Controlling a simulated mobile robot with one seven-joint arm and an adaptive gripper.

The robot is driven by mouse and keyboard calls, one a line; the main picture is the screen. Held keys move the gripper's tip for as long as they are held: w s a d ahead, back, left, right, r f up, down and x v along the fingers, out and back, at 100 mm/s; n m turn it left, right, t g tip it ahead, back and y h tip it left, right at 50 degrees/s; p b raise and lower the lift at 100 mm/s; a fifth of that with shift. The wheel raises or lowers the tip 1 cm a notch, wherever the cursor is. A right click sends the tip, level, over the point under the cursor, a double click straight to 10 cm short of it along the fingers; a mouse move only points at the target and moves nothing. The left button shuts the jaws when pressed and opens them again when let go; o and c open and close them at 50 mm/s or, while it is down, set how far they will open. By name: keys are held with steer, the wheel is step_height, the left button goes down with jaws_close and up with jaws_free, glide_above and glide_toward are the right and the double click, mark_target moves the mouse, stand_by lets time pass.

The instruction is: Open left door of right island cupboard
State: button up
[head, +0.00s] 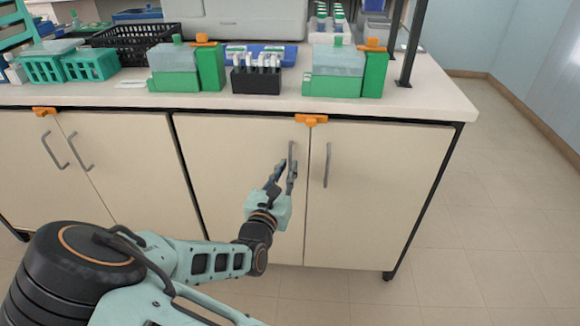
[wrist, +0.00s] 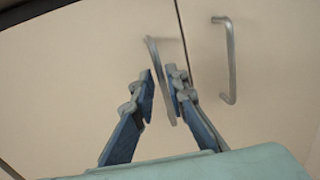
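The right island cupboard has a cream left door (head: 225,165) and a right door (head: 385,185); both look closed. The left door's grey bar handle (head: 291,149) stands upright near the middle seam. It also shows in the wrist view (wrist: 152,50). My gripper (head: 282,171) is in front of this handle, at its lower part. In the wrist view my gripper (wrist: 161,80) has its two blue-grey fingers apart, with the handle showing in the gap between them. I cannot tell whether a finger touches the handle. The fingers partly hide the handle's lower part.
The right door's handle (head: 327,165) is close by on the right, also in the wrist view (wrist: 229,60). An orange latch-like piece (head: 311,120) sits above the seam. The countertop (head: 435,95) holds racks and staining containers. The floor (head: 500,220) on the right is clear.

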steer(key=shift+x, duration=1.5)
steer(key=shift+c, duration=0.3)
jaws_close()
